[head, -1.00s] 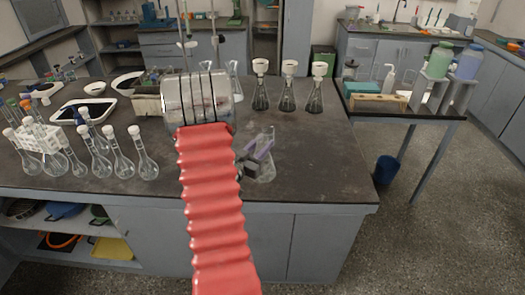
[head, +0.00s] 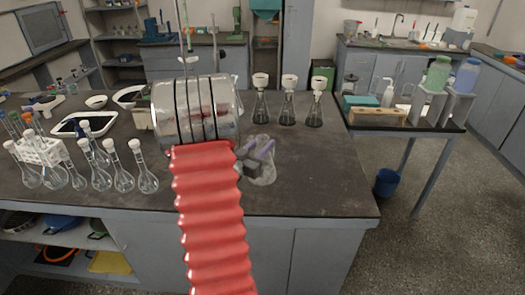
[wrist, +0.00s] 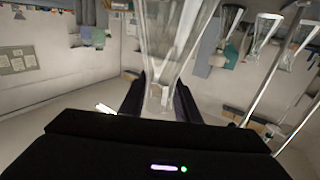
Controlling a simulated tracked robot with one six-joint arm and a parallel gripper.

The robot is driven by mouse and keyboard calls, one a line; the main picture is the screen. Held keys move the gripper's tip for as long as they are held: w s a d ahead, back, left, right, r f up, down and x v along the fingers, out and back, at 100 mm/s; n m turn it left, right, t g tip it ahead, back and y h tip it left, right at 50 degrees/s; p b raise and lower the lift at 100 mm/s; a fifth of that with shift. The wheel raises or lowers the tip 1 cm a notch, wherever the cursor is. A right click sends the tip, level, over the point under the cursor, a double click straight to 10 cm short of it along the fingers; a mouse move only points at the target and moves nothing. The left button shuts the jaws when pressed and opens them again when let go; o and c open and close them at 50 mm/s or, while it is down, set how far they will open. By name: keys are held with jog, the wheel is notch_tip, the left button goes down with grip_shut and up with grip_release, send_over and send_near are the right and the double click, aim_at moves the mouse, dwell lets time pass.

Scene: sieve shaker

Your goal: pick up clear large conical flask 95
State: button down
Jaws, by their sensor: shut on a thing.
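A clear large conical flask (head: 265,175) is at my gripper (head: 256,156), over the front right part of the dark bench top (head: 325,180). My gripper is shut on the flask, with the dark fingers on either side of its glass. In the wrist view the clear flask (wrist: 170,35) rises from between the fingers (wrist: 160,100). My arm hides the area left of the flask in the head view. Whether the flask's base touches the bench or is a little above it, I cannot tell.
Conical flasks with white tops (head: 288,100) stand at the back right of the bench. Several stoppered round flasks (head: 101,165) and a white tube rack (head: 42,153) stand at the left. The bench right of my gripper is clear. A side table (head: 430,123) holds bottles.

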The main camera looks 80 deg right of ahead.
aim_at(263, 135)
jog(key=shift+r, duration=1.9)
jog(key=shift+s, duration=0.1)
